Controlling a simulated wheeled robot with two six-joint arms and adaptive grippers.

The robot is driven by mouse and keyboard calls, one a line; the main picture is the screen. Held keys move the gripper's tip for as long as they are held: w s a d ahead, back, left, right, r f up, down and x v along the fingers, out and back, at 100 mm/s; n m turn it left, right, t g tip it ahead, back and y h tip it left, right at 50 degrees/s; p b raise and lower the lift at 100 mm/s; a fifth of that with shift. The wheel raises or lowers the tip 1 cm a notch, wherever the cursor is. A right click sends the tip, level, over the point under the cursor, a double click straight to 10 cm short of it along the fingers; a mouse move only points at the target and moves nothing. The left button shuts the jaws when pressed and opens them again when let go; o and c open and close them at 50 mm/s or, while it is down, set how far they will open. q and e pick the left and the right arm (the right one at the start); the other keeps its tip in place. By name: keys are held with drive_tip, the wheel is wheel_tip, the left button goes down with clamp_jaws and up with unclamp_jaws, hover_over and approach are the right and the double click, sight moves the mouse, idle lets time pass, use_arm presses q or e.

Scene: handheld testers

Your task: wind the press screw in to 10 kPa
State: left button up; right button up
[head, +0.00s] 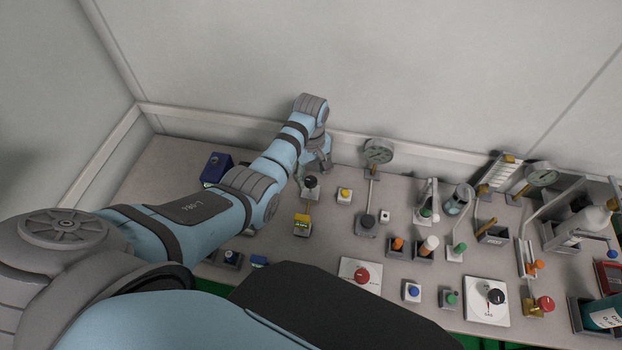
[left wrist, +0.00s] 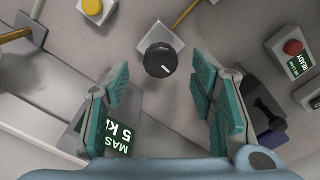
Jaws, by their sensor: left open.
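My left gripper (head: 318,165) is at the back left of the table, near the wall, above a black knob (head: 311,182). In the left wrist view the gripper (left wrist: 160,105) is open and empty. There the round black knob (left wrist: 160,60) with a white mark stands on a small square plate, just beyond the fingertips and untouched. A brass rod (left wrist: 187,12) shows beside it. A green display (left wrist: 122,133) is partly hidden by a finger; "5 k" can be read. No label shows which knob is the press screw. My right gripper is not in view.
A round gauge (head: 378,150) stands right of the arm. Another gauge (head: 542,175) stands at the back right. A yellow button box (head: 344,195) is close to the gripper. A red button box (left wrist: 293,47) reads "READY". Several small testers crowd the table's right half.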

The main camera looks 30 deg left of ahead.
sight(311, 185)
use_arm(q)
drive_tip(key=shift+w+f, duration=0.1)
drive_tip(key=shift+f, duration=0.85)
drive_tip(key=shift+f+b, duration=0.3)
drive_tip(key=shift+f, duration=0.05)
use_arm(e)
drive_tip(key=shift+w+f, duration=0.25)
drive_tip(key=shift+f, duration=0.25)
use_arm(q)
drive_tip(key=shift+s+r, duration=0.1)
drive_tip(key=shift+s, duration=0.1)
drive_tip(key=c, duration=1.2)
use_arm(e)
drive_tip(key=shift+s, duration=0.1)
use_arm(q)
drive_tip(key=shift+m+p, duration=0.3)
drive_tip(key=shift+m, duration=0.1)
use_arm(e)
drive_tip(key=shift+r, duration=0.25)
